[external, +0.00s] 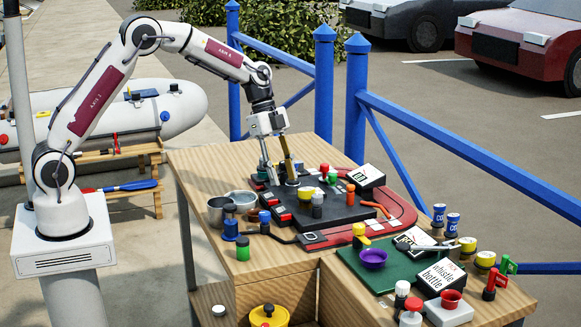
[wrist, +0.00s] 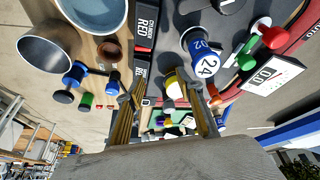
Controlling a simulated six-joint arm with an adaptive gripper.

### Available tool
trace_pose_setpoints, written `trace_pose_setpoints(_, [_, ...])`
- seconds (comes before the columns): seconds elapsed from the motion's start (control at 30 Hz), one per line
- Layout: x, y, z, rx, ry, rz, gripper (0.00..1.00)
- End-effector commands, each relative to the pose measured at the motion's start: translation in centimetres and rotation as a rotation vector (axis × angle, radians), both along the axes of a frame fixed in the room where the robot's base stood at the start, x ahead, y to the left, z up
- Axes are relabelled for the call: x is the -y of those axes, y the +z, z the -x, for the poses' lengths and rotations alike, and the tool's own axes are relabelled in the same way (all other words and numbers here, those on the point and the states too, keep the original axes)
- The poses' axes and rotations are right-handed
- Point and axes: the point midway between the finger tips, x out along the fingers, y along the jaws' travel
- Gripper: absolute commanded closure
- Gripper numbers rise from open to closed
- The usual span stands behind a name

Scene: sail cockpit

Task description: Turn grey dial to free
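My gripper (external: 281,180) reaches down over the dark control panel (external: 345,212), near its far left part. Its two fingers stand apart, and I see nothing held between them. A blue and white round piece marked 24 and 02 (wrist: 206,64) is beside the right finger. A dark grey knob (external: 317,211) stands on the panel, right of the gripper. I cannot tell for certain which piece is the grey dial, nor read a free mark.
Metal cups (external: 217,210) stand left of the panel. Red and green knobs (external: 325,170) and a white display box (external: 366,177) stand to its right. Blue railing (external: 460,150) runs behind the table.

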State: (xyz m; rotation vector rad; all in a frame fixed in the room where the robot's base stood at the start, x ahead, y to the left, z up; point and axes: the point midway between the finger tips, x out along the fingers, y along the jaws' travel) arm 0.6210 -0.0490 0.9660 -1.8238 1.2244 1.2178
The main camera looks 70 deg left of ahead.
Motion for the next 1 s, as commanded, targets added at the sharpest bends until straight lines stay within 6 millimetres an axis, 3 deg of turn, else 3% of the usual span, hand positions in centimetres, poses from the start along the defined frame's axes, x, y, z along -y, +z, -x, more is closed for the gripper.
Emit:
trace_pose_setpoints(0.47, [0.7, 0.0, 0.1, 0.0, -0.012, 0.0, 0.63])
trace_pose_setpoints(1.0, [9.7, 2.0, 1.7, 0.032, -0.15, -0.081, 0.63])
